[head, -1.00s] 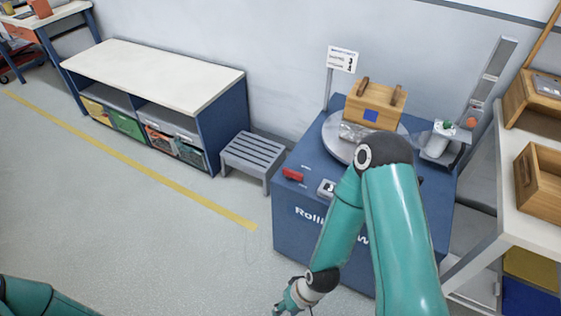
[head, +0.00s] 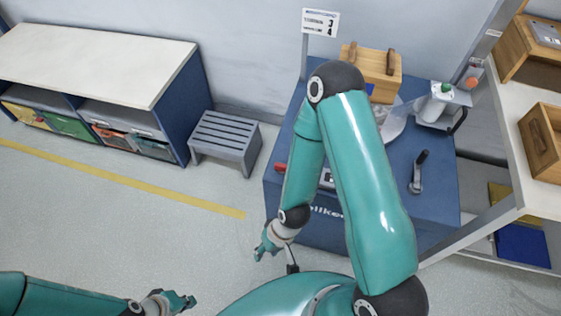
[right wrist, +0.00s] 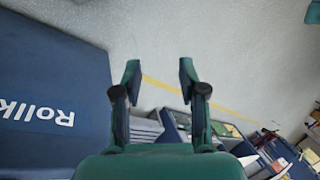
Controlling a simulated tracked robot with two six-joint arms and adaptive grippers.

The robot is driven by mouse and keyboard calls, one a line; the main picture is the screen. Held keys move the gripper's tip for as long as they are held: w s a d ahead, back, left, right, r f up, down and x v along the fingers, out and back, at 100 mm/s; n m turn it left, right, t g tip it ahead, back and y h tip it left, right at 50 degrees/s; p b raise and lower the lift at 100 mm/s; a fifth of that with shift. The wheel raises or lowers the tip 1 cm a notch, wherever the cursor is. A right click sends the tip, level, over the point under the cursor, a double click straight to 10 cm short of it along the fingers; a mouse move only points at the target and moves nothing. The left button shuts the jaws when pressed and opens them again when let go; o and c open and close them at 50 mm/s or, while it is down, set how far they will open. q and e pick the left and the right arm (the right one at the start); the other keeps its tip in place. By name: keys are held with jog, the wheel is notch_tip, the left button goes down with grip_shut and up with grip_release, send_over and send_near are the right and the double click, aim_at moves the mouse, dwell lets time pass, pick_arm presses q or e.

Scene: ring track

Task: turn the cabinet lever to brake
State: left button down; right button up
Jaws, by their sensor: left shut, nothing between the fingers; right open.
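The blue cabinet (head: 330,236) stands right of centre in the head view, partly hidden behind my right arm. A lever with a black grip and grey base (head: 417,178) is on its top at the right, its grip pointing away and slightly right. My right gripper (head: 266,246) is low in front of the cabinet's left front, apart from the lever. In the right wrist view the right gripper (right wrist: 158,80) is open and empty, with the cabinet side (right wrist: 50,85) at left. My left gripper (head: 182,300) is shut and empty over the floor at the bottom.
A wooden box (head: 378,72) sits on the cabinet, with a red part (head: 281,168) at its left edge. A grey step stool (head: 226,140) and a white-topped shelf unit (head: 95,55) stand left. A white table (head: 505,130) stands right. The floor at left is clear.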

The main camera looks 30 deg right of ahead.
jog(key=m+t+h+b, duration=0.1)
jog(key=m+t+b, duration=0.4)
jog(key=m, duration=2.1)
send_near(284, 165)
jog(key=w+a+f+b, duration=0.1)
jog(key=f, duration=0.1)
jog(key=w+f+g+b, duration=0.1)
jog(key=w+f, duration=0.1)
jog(key=f, duration=0.1)
jog(key=w+a+f+g+b, duration=0.1)
jog(key=f, duration=0.2)
jog(key=shift+w+a+f+b, duration=0.15)
jog(key=shift+w+a+b, duration=0.1)
jog(key=shift+a+b, duration=0.1)
grip_shut()
